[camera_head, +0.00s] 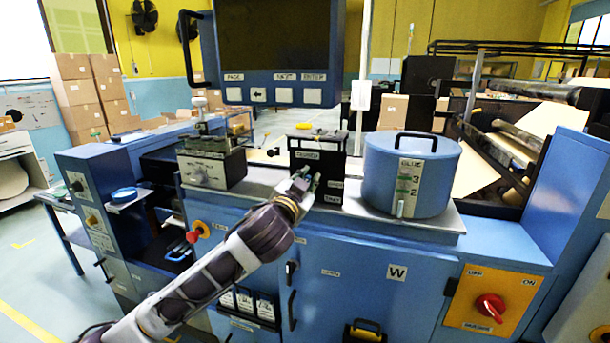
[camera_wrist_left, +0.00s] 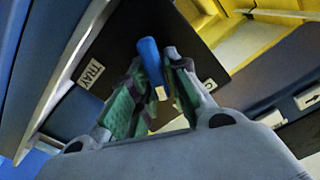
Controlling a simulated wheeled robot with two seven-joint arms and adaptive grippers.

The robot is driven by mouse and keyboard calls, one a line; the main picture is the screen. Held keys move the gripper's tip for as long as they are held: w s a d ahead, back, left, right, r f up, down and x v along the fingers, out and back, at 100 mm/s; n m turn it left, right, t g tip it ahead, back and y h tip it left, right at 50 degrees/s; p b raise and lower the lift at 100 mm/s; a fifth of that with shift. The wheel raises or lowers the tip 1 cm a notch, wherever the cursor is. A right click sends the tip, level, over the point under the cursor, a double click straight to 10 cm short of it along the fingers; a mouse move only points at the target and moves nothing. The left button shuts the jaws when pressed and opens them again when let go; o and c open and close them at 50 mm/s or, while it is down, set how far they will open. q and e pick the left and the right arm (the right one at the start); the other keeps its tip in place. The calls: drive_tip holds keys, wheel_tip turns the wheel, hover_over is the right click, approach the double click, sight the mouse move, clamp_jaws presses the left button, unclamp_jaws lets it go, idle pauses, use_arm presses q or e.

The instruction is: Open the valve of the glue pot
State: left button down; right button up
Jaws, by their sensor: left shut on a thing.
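The glue pot (camera_head: 376,180) is a blue round drum with a black top handle and a GLUE level strip. It stands on the grey machine top, right of centre. My left gripper (camera_head: 305,184) is left of the pot, in front of a black box (camera_head: 318,150) with white labels. In the left wrist view, its green-padded fingers (camera_wrist_left: 156,92) are shut on a blue bar-like handle (camera_wrist_left: 149,55). The black box with a TRAY label (camera_wrist_left: 112,58) is behind it. I cannot tell whether this handle is the pot's valve. My right gripper is not in view.
A screen panel (camera_head: 275,45) with buttons hangs above the machine. A grey unit with a dial (camera_head: 208,172) stands left of the black box. A red switch (camera_head: 490,306) sits on an orange plate at lower right. Cartons (camera_head: 85,95) are stacked at the back left.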

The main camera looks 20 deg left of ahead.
use_arm(q)
drive_tip(key=shift+d+m+p, duration=0.1)
drive_tip(key=shift+m+p, duration=0.45)
drive_tip(key=shift+m, duration=0.45)
drive_tip(key=shift+m+p, duration=0.3)
drive_tip(key=shift+m, duration=0.1)
drive_tip(key=m+p, duration=0.2)
drive_tip(key=m, duration=0.1)
drive_tip(key=shift+d+f+m, duration=0.2)
drive_tip(key=shift+m, duration=0.1)
drive_tip(key=m+p, duration=0.2)
drive_tip(key=shift+f+m, duration=0.15)
drive_tip(key=shift+m, duration=0.25)
drive_tip(key=shift+d+f+m+p, duration=0.1)
drive_tip(key=shift+f+m+p, duration=0.1)
drive_tip(key=shift+m+p, duration=0.55)
drive_tip(key=shift+f+m+p, duration=0.2)
drive_tip(key=shift+m+p, duration=0.2)
drive_tip(key=shift+m, duration=0.55)
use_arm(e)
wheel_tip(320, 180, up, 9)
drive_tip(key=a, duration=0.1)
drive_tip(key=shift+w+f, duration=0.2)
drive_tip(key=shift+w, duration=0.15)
use_arm(q)
drive_tip(key=c, duration=1.6)
unclamp_jaws()
drive_tip(key=shift+o, duration=0.7)
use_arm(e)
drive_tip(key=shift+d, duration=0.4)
